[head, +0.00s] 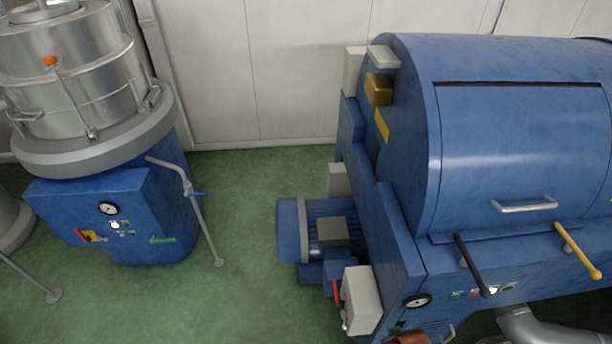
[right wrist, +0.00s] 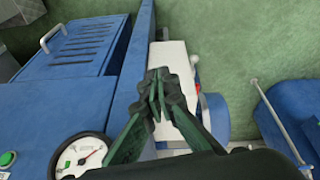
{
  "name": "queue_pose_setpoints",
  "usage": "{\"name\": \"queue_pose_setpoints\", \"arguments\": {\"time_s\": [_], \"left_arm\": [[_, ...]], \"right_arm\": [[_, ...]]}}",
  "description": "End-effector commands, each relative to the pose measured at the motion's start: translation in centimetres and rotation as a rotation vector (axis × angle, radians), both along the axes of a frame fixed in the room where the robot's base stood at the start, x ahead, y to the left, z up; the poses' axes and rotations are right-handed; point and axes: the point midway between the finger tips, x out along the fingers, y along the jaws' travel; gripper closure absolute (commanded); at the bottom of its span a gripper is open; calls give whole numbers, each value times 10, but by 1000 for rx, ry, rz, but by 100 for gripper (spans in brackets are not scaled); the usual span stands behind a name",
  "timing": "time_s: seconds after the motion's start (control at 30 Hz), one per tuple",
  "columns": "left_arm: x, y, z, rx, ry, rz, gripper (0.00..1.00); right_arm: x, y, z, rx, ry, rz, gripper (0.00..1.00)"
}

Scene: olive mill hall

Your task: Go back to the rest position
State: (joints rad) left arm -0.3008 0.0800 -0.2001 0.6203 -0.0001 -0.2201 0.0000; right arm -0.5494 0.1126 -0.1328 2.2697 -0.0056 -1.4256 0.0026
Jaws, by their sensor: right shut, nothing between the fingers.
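My right gripper (right wrist: 157,92) shows in the right wrist view with its dark fingers together and nothing between them. Behind it are a white box (right wrist: 170,62) and the blue side of a machine (right wrist: 75,115). I cannot tell whether the fingertips touch anything, but no contact is visible.
A large blue machine (head: 500,130) with a black lever (head: 473,264) and a yellow lever (head: 578,250) fills the right. A blue motor (head: 315,225) juts from its side. A steel drum (head: 70,75) on a blue base (head: 120,205) stands left. Green floor (head: 245,200) is clear between them.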

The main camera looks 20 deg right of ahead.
Motion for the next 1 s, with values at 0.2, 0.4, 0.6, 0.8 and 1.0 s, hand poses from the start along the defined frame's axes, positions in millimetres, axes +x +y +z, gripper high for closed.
{"name": "queue_pose_setpoints", "arguments": {"time_s": [0.2,0.4,0.6,0.8,1.0], "left_arm": [[-1,0,-16,0,1,0,60],[-2,0,-39,0,3,0,60],[-4,0,-63,0,7,0,60],[-6,0,-87,-1,11,0,60],[-9,0,-106,0,15,0,60]], "right_arm": [[3,3,-82,8,31,12,100],[-10,8,-201,16,73,28,100],[-52,13,-328,23,118,49,100],[-120,16,-433,29,167,73,100],[-190,15,-497,31,206,92,100]]}}
